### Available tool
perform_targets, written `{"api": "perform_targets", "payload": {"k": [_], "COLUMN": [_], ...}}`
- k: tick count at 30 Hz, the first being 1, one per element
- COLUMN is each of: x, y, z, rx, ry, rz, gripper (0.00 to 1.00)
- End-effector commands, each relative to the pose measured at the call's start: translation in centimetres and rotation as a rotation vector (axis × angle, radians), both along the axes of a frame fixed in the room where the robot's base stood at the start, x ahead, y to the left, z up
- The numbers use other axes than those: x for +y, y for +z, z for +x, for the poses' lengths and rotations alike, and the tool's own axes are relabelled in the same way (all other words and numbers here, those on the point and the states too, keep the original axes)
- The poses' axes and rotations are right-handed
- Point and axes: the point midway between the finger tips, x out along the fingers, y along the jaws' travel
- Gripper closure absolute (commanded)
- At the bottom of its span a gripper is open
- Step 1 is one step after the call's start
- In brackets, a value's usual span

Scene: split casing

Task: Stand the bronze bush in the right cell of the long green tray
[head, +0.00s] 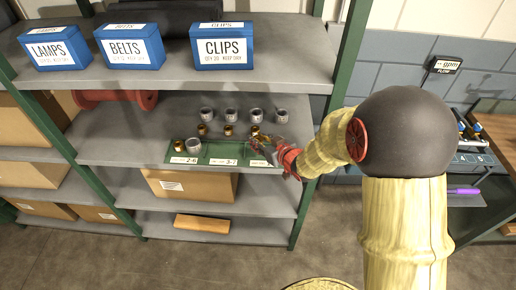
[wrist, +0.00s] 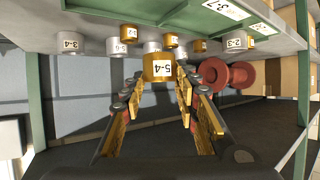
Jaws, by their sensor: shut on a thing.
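The bronze bush (wrist: 157,68), labelled 5-4, sits between the fingertips of my gripper (wrist: 160,82) in the wrist view, which looks upside down. In the head view my gripper (head: 264,146) is over the right end of the long green tray (head: 215,153) on the middle shelf. The tray's left cell holds a small bronze bush (head: 178,146) and a grey one (head: 193,145). The middle cell looks empty. I cannot tell whether the held bush touches the tray.
Several grey bushes (head: 231,114) stand in a row behind the tray, with bronze ones (head: 228,130) before them. A red spool (head: 112,98) lies at the left. The upper shelf (head: 180,75) with blue boxes (head: 130,47) hangs above. A green post (head: 318,135) stands at the right.

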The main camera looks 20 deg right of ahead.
Motion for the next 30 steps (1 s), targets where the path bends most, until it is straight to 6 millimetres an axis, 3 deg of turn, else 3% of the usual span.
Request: {"api": "perform_targets", "payload": {"k": [1, 3, 9, 14, 21, 30], "x": [-0.1, -0.2, -0.5, -0.5, -0.6, -0.6], "y": [-1.5, -2.6, -4.5, -5.1, -8.2, -8.4], "z": [0.7, 1.6, 3.4, 3.9, 4.1, 4.2], "rx": [0.006, 0.004, 0.003, 0.002, 0.004, 0.001], "ry": [0.001, 0.0, 0.0, 0.0, -0.001, 0.0], "rz": [0.001, 0.001, 0.0, 0.0, 0.001, 0.001], "gripper": [1.0, 1.0, 1.0, 1.0, 1.0, 1.0]}}
